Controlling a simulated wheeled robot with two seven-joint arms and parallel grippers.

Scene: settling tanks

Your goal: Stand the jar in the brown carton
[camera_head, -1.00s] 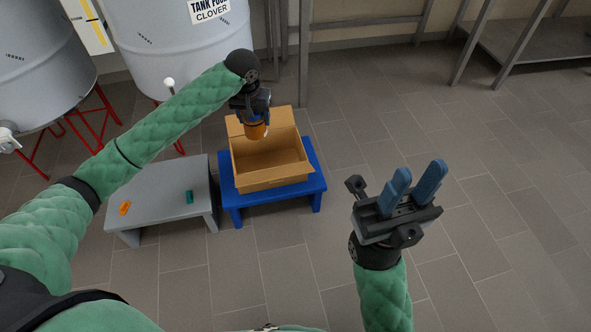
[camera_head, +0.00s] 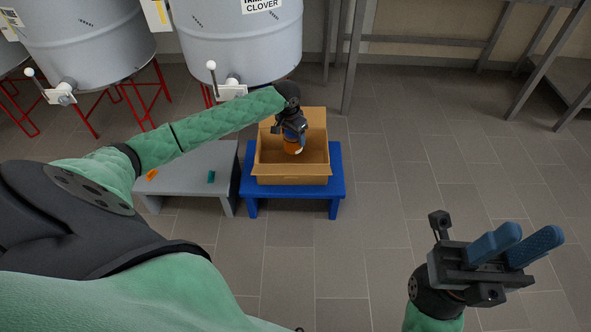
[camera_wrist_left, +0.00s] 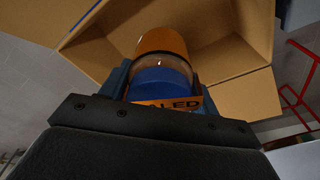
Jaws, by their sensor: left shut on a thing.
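The jar (camera_head: 292,146) has an orange body; the left wrist view shows its orange end (camera_wrist_left: 162,41) and a blue lid (camera_wrist_left: 160,82). My left gripper (camera_head: 294,134) is shut on the jar and holds it at the opening of the brown carton (camera_head: 292,180). The carton is open with its flaps up, and its inside also shows in the left wrist view (camera_wrist_left: 225,45). I cannot tell whether the jar touches the carton floor. My right gripper (camera_head: 507,246) is open and empty at the lower right, its blue fingers apart.
The carton stands on a blue low table (camera_head: 330,190). A grey low table (camera_head: 190,165) beside it holds an orange item (camera_head: 152,174) and a teal item (camera_head: 211,177). Grey tanks (camera_head: 240,40) on red legs stand behind. The floor at right is clear.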

